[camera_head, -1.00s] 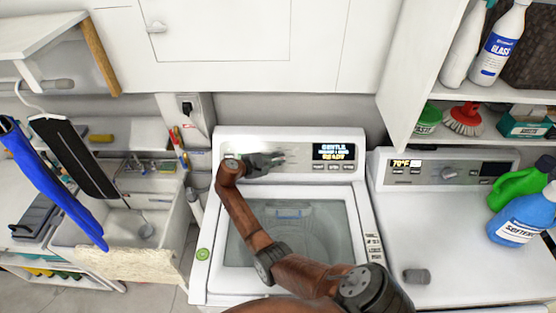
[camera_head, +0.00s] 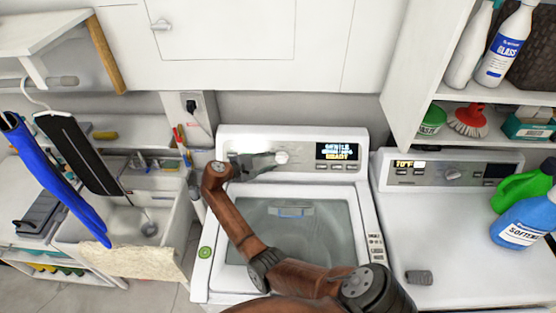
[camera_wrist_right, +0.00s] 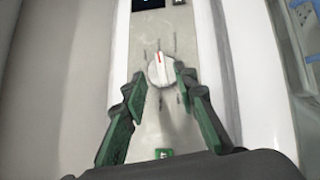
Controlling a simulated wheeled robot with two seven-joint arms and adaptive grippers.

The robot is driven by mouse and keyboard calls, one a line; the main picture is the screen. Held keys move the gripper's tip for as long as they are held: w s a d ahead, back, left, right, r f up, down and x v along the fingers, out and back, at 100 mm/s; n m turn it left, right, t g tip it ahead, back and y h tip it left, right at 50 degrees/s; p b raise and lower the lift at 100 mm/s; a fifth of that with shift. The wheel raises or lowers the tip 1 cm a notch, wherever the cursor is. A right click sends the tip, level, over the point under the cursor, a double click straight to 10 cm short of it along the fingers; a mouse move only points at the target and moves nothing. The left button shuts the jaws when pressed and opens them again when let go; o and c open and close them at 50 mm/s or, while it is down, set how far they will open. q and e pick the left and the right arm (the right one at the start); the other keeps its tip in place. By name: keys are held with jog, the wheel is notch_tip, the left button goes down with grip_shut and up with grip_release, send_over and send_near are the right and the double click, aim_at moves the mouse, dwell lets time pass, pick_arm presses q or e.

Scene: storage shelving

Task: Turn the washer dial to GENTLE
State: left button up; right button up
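The washer dial (camera_head: 281,157) is a white round knob on the control panel of the left-hand machine. In the right wrist view the dial (camera_wrist_right: 160,71) carries a red mark near its top, with small, unreadable labels around it. The washer display (camera_head: 338,152) shows blurred text that looks like GENTLE on top and READY at the bottom. My right gripper (camera_head: 271,160) is just left of the dial. In the wrist view its green-padded fingers (camera_wrist_right: 159,76) are apart, with the dial between or just beyond their tips; contact is unclear. My left gripper is out of view.
My right arm crosses above the washer's glass lid (camera_head: 310,225). A second machine (camera_head: 450,240) stands to the right, with a blue softener bottle (camera_head: 524,222) and a green bottle (camera_head: 520,188). A sink (camera_head: 135,230) is at the left. White cabinets (camera_head: 230,40) hang above the panel.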

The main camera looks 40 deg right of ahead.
jog(key=v, duration=0.5)
dwell(0.5)
